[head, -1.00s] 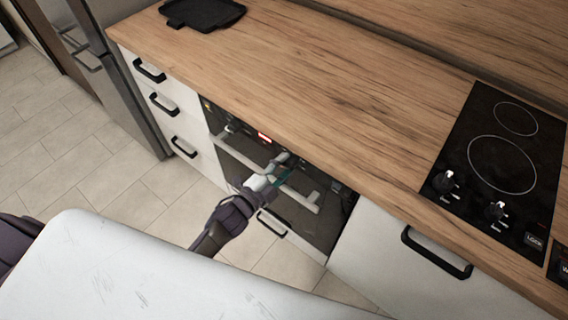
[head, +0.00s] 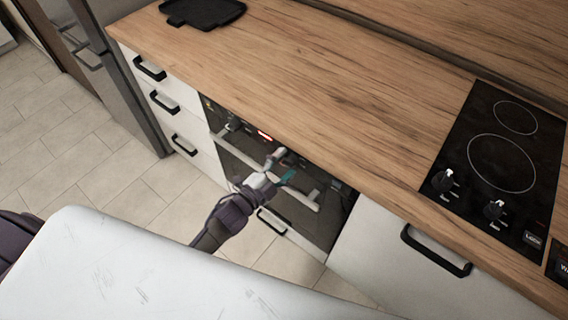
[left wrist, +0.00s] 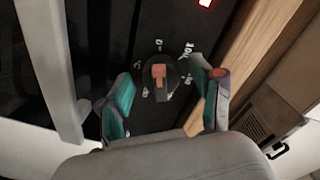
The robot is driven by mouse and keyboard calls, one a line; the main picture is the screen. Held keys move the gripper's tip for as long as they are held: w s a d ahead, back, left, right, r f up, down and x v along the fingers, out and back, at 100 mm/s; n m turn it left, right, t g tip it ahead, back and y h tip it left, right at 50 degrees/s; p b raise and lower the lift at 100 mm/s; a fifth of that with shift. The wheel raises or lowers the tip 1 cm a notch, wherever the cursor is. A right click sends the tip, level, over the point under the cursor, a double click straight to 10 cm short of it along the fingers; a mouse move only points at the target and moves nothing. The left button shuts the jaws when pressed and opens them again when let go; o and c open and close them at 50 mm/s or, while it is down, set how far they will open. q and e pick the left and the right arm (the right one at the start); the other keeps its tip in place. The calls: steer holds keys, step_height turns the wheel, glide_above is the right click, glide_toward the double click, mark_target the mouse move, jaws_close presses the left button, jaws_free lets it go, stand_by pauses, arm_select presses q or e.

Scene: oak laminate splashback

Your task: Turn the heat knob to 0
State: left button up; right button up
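The heat knob (left wrist: 160,78) is a dark round dial with an orange-red pointer bar on a black panel, with white markings around it, in the left wrist view. The oven front (head: 232,150) shows in the head view, with a small red display near its top. My left gripper (head: 278,167) is in front of this panel and hides the knob in the head view. In the left wrist view its two teal-padded fingers (left wrist: 162,84) are apart, one on each side of the knob. I cannot tell whether they touch it. My right gripper is not in view.
A pale oven handle bar (head: 312,200) runs across the oven door beside the gripper. The wooden countertop (head: 330,90) overhangs above. A black cooktop (head: 535,185) with two knobs is at right, a black tray (head: 203,12) at the back left. White drawers (head: 150,100) stand left of the oven.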

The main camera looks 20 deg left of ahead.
arm_select(q)
steer(key=v, duration=1.2)
stand_by(0.4)
steer(key=s+a+f+n+g+y, duration=0.2)
steer(key=s+f+n+g, duration=0.15)
steer(key=f, duration=0.75)
steer(key=s+a+f+n+g+y, duration=0.2)
steer(key=s+f+n+g+y, duration=0.15)
steer(key=f, duration=0.85)
steer(key=s+f+n+g, duration=0.3)
steer(key=s+f, duration=0.5)
steer(key=s, duration=0.4)
steer(key=s+f+n+g, duration=0.3)
steer(key=s+f+g, duration=0.2)
steer(key=s, duration=0.8)
step_height(320, 180, down, 3)
steer(key=shift+f+y, duration=0.25)
steer(key=shift+y, duration=0.1)
steer(key=shift+d, duration=0.1)
